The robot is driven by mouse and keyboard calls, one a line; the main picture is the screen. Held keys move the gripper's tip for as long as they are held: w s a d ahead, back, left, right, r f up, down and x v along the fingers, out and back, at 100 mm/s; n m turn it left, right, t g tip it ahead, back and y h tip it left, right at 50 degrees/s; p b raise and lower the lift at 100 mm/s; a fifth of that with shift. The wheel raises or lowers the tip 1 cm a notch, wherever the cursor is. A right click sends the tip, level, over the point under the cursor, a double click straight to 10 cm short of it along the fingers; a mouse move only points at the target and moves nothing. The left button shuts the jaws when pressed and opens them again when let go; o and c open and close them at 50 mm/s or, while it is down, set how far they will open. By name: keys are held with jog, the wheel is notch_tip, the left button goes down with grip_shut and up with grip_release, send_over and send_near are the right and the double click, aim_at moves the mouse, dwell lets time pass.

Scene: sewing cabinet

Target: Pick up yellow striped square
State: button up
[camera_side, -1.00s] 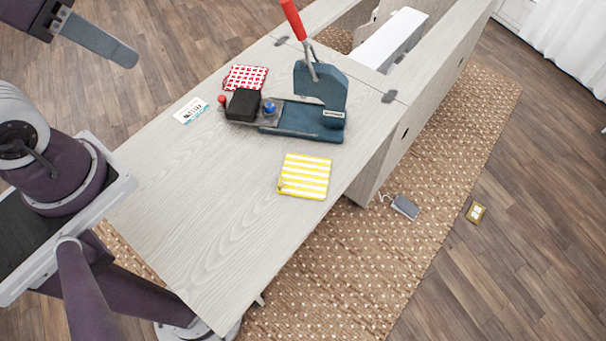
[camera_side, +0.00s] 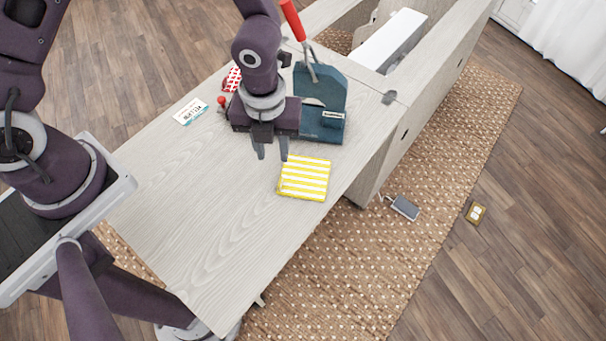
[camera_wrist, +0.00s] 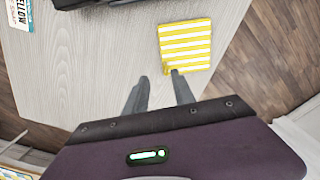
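The yellow striped square (camera_side: 305,180), with yellow and white stripes, lies flat on the wooden table near its right edge. It also shows in the wrist view (camera_wrist: 186,45), just beyond the fingertips. My gripper (camera_side: 271,154) is above the table, to the upper left of the square, pointing down. Its two fingers are apart with nothing between them. In the wrist view the fingers of my gripper (camera_wrist: 159,82) are spread, and the right fingertip appears at the near edge of the square.
A blue-grey press (camera_side: 322,100) with a red lever (camera_side: 293,20) stands behind the square. A red-and-white patterned square (camera_side: 232,80) is partly hidden behind my arm. A small card (camera_side: 190,111) lies at the left. The table's near part is clear (camera_side: 210,220).

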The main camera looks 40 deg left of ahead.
aim_at(280, 180)
jog(key=shift+m, duration=0.5)
jog(key=f, duration=0.3)
jog(key=d+f, duration=0.1)
jog(key=f, duration=0.4)
jog(key=shift+s+d+f, duration=0.1)
jog(key=shift+d+f, duration=0.15)
jog(key=shift+f, duration=0.05)
grip_shut()
